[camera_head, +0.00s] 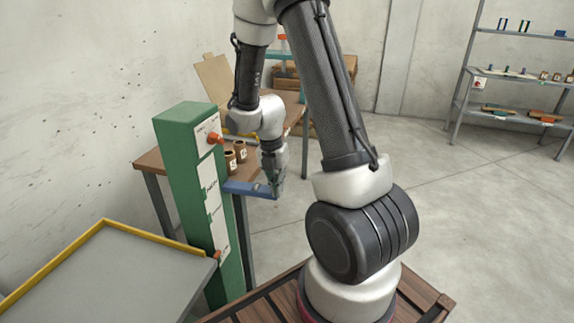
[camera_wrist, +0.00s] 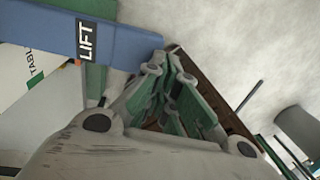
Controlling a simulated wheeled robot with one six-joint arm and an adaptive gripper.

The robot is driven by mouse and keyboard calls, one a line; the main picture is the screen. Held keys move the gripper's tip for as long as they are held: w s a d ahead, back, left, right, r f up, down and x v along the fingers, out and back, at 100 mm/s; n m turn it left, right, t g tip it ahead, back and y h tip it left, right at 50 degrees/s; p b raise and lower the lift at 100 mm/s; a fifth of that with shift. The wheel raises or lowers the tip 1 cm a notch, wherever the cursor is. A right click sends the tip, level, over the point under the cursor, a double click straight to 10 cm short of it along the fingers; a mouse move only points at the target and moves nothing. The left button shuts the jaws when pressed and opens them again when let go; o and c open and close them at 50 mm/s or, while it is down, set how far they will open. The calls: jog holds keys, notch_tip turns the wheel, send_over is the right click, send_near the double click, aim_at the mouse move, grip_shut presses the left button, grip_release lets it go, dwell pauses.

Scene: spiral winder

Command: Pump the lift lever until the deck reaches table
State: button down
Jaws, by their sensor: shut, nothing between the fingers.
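The blue lift lever (camera_head: 248,188) sticks out to the right from the green column (camera_head: 184,180). In the wrist view the lever (camera_wrist: 120,42) bears a LIFT label. My gripper (camera_head: 275,186) is at the lever's free end in the head view. In the wrist view my gripper (camera_wrist: 182,95) has its fingers together and empty, just beside and below that end; I cannot tell if they touch it. The grey deck (camera_head: 110,275) with a yellow rim is at lower left, near the column's lower part. The wooden table (camera_head: 150,161) stands behind the column, its top higher than the deck.
The column has white label plates (camera_head: 212,190), an orange knob (camera_head: 215,138) near the top and a small orange piece (camera_head: 216,255) lower down. Brown cups (camera_head: 230,160) stand on the table. A metal shelf (camera_head: 520,75) stands far right. The floor between is clear.

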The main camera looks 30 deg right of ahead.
notch_tip(320, 180, up, 8)
jog(key=s+d, duration=0.1)
jog(key=shift+s, duration=0.2)
jog(key=shift+f, duration=0.15)
dwell(2.0)
